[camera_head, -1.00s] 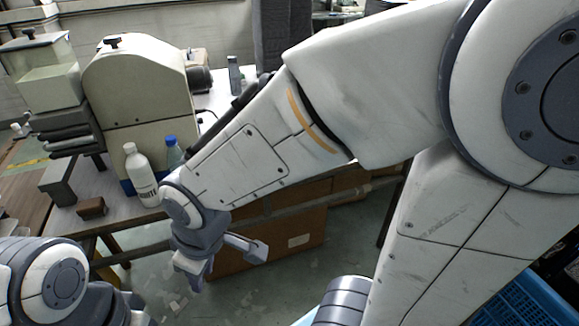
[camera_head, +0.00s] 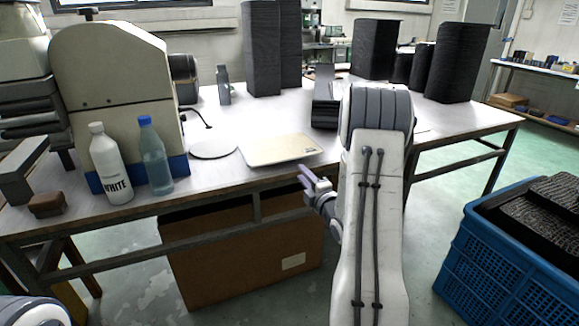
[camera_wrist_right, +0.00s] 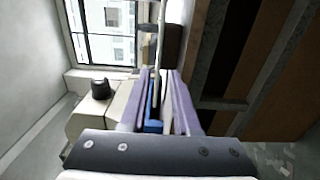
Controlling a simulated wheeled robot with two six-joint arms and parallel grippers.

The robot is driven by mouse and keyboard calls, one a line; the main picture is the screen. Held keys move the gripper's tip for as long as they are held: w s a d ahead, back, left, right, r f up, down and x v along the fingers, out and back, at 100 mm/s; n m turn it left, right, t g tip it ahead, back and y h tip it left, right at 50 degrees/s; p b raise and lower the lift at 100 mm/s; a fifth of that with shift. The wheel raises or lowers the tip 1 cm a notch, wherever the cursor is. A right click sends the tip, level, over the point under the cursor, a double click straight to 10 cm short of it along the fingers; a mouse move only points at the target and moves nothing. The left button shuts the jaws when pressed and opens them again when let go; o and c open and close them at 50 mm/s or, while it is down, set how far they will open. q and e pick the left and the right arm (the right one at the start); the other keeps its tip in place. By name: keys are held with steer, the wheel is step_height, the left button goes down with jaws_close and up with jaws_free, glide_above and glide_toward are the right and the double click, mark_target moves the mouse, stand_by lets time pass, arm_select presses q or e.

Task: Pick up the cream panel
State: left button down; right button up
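The cream panel (camera_head: 280,149) lies flat on the grey-white table, close to its front edge, in the head view. My right gripper (camera_head: 308,179) is just in front of the table edge, below and right of the panel's front side. It appears apart from the panel. Its two purple fingers (camera_wrist_right: 160,90) stand apart in the wrist view. A thin pale strip (camera_wrist_right: 160,40) shows edge-on beyond and between them; I cannot tell whether it is panel or table. My left gripper is not in view.
A white bottle (camera_head: 110,165) and a clear blue-capped bottle (camera_head: 154,160) stand left of the panel, before a cream machine (camera_head: 110,70). Black stacks (camera_head: 262,50) stand behind. A cardboard box (camera_head: 240,255) is under the table; a blue crate (camera_head: 500,270) stands at right.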

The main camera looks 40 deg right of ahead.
mark_target(290, 159)
steer(key=p+x, duration=0.1)
steer(key=x, duration=0.2)
steer(key=p+x, duration=0.1)
steer(key=x, duration=0.1)
steer(key=shift+w+r, duration=0.2)
steer(key=shift+w, duration=0.2)
steer(key=shift+b+x, duration=0.7)
steer(key=shift+x, duration=1.2)
steer(key=shift+f, duration=0.1)
steer(key=shift+c, duration=0.3)
jaws_close()
steer(key=shift+r+p, duration=0.7)
steer(key=shift+r, duration=0.7)
steer(key=shift+f, duration=0.15)
